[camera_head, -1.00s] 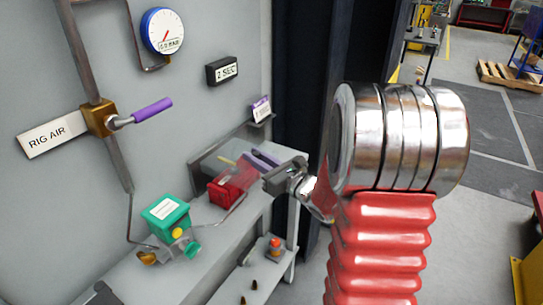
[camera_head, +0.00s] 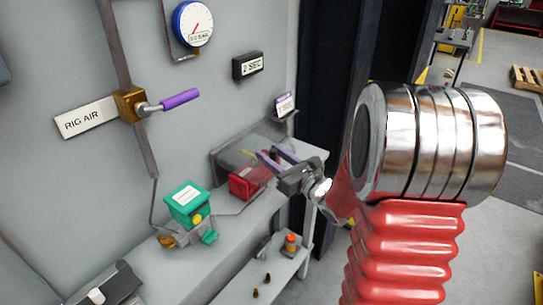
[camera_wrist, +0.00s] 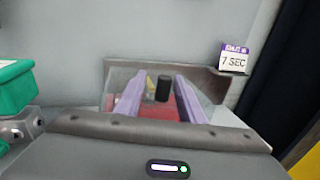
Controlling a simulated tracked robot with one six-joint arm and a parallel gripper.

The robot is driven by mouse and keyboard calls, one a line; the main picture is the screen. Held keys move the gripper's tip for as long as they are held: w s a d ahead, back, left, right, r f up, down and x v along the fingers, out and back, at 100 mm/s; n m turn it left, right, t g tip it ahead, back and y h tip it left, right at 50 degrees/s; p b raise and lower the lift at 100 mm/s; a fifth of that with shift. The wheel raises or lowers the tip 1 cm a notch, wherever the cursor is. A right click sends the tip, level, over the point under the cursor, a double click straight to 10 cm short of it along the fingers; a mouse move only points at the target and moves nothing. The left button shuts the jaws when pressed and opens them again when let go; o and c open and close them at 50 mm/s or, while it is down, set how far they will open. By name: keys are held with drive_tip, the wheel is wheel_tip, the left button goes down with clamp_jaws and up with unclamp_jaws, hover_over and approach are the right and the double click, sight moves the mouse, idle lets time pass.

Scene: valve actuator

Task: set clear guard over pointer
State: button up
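My gripper (camera_wrist: 153,87) has two purple fingers standing apart around a dark upright peg (camera_wrist: 163,88), which may be the pointer. A red box (camera_wrist: 120,108) is below and between them. In the head view my gripper (camera_head: 275,153) is over the right side of the red box (camera_head: 247,184). Faint see-through edges show around the fingers in the wrist view. They may be the clear guard, but I cannot tell whether the fingers grip it. Contact with the red box is also unclear.
A green box (camera_head: 187,203) with fittings is left of the red box on the bench. A purple-handled valve (camera_head: 180,99), gauge (camera_head: 193,24) and "2 SEC" box (camera_head: 248,65) are on the wall. A "7 SEC" card (camera_wrist: 234,60) is at right. A lower shelf (camera_head: 245,290) holds small parts.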

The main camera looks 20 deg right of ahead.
drive_tip(key=shift+s+d, duration=0.1)
drive_tip(key=shift+s+d, duration=0.2)
drive_tip(key=shift+s, duration=0.3)
drive_tip(key=v, duration=1.2)
drive_tip(key=shift+s, duration=0.3)
drive_tip(key=shift+f, duration=0.1)
